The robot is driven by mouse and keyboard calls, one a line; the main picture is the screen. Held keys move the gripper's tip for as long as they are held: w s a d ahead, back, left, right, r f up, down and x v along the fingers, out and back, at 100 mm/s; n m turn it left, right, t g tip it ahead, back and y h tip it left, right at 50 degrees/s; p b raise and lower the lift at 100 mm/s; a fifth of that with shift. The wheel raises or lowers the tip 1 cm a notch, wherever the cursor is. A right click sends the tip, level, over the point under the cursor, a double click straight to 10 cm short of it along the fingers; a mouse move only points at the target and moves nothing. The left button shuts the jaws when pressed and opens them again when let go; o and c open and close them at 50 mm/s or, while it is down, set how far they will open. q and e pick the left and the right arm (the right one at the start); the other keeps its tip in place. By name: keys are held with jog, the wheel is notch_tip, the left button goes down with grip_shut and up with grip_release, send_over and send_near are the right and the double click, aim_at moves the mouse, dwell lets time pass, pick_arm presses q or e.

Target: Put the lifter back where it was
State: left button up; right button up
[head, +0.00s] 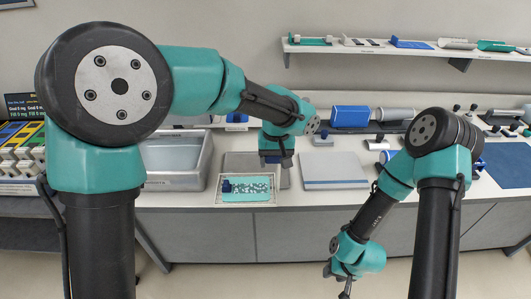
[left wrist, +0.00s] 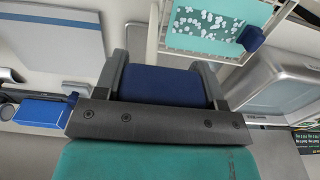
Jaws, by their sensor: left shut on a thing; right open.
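My left gripper (head: 277,160) is above the counter, just behind the teal tray (head: 262,183). In the left wrist view its fingers (left wrist: 165,75) are shut on a dark blue block-like piece (left wrist: 165,86), which may be the lifter's handle. The rest of the held piece is hidden, so I cannot tell its full shape. The teal tray (left wrist: 183,42) carries small white pieces and has a blue part (left wrist: 250,38) at one end. My right gripper (head: 345,288) is open and empty, low in front of the counter.
A grey board (head: 240,160) lies behind the tray, and a flat grey pad (head: 333,172) lies to its right. A metal basin (head: 175,160) stands to the left. A blue box (head: 350,116) sits farther back. A wall shelf (head: 400,50) holds several tools.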

pick_arm(q)
jog(key=w+f, duration=0.1)
jog(key=w, duration=1.3)
jog(key=shift+w+d+f, duration=0.15)
jog(key=shift+w+d, duration=0.05)
jog(key=shift+f, duration=1.9)
jog(key=o, duration=1.4)
notch_tip(320, 180, up, 12)
jog(key=shift+r, duration=0.15)
